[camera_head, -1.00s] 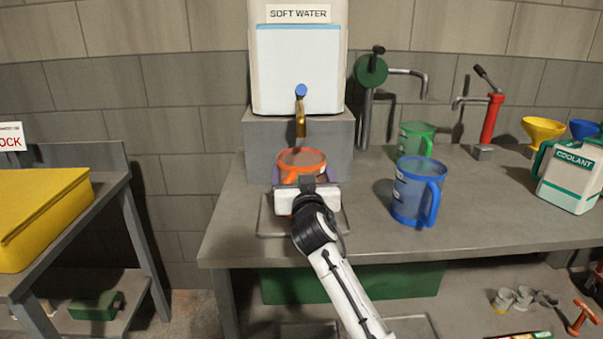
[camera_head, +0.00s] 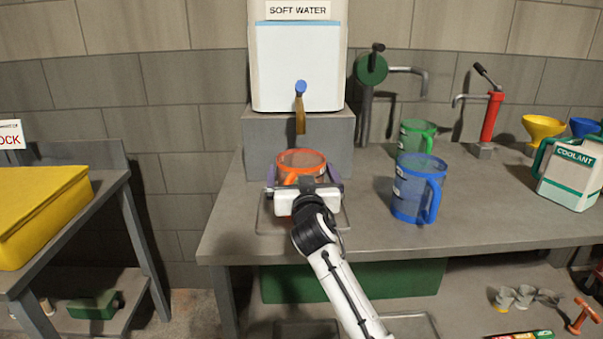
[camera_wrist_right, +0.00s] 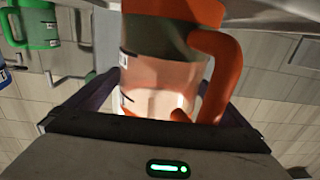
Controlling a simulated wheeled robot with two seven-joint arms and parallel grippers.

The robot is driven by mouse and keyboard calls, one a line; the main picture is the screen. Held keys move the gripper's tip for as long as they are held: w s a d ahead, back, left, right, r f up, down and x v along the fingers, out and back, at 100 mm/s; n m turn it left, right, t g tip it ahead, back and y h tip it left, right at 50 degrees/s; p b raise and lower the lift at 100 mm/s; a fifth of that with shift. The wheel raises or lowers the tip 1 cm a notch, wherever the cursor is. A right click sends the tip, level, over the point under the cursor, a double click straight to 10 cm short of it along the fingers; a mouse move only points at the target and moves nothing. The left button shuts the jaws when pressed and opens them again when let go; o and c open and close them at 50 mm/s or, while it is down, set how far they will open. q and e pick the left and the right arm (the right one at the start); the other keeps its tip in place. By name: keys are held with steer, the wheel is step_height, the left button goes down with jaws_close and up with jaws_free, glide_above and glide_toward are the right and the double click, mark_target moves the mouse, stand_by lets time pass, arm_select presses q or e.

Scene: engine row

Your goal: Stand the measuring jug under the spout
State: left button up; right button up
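The measuring jug (camera_head: 302,160) has an orange rim and handle and a clear body. It looks upright, just in front of and below the brass spout (camera_head: 300,118) of the soft water tank (camera_head: 300,70). My gripper hides its base, so I cannot see what it rests on. My right gripper (camera_head: 304,182) is around the jug from the front, its dark fingers spread to either side. In the right wrist view the jug (camera_wrist_right: 160,72) stands between the fingers, with its handle toward the right finger; the fingers look open. My left gripper is not in view.
A flat tray (camera_head: 265,222) lies under the gripper on the grey bench (camera_head: 400,238). A blue jug (camera_head: 410,190) and a green jug (camera_head: 416,136) stand to the right. A coolant can (camera_head: 572,175) is at far right. A yellow case (camera_head: 40,215) lies on the left table.

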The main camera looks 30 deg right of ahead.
steer(key=v, duration=1)
steer(key=shift+s+a, duration=0.1)
steer(key=shift+s, duration=0.05)
